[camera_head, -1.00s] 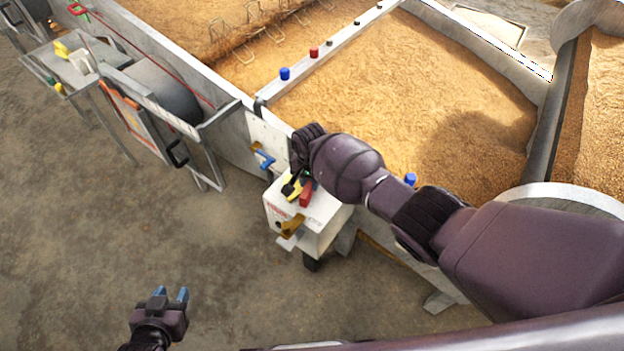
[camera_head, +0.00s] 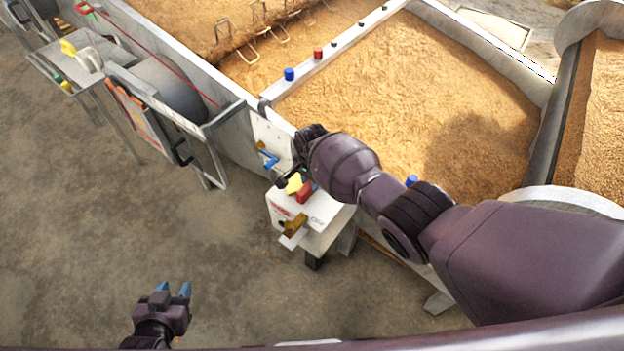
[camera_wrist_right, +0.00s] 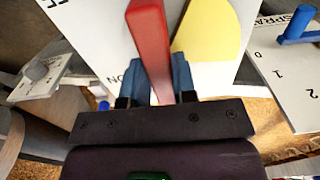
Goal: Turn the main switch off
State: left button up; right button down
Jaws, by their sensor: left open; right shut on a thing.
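A white box (camera_head: 319,217) on a stand carries a red lever (camera_head: 305,191) and a yellow part beside it (camera_head: 294,184). In the right wrist view, my right gripper (camera_wrist_right: 157,80) has its blue fingers on both sides of the red lever (camera_wrist_right: 150,35) and is shut on it. The yellow part (camera_wrist_right: 208,30) is just right of the lever there. Lettering on the white panel, apparently "ON", lies by the left finger. In the head view the arm partly hides this grip. My left gripper (camera_head: 172,290) is open and empty over the floor.
A brown-orange lever (camera_head: 295,226) sits on the box's front. A blue handle (camera_head: 268,158) is on the metal wall panel; a blue handle (camera_wrist_right: 298,25) also shows by a numbered spray dial. Grain beds lie behind the wall.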

jog(key=c, duration=0.9)
grip_release()
jog(key=shift+r, duration=0.1)
jog(key=shift+r, duration=0.25)
notch_tip(320, 180, up, 10)
jog(key=p, duration=0.4)
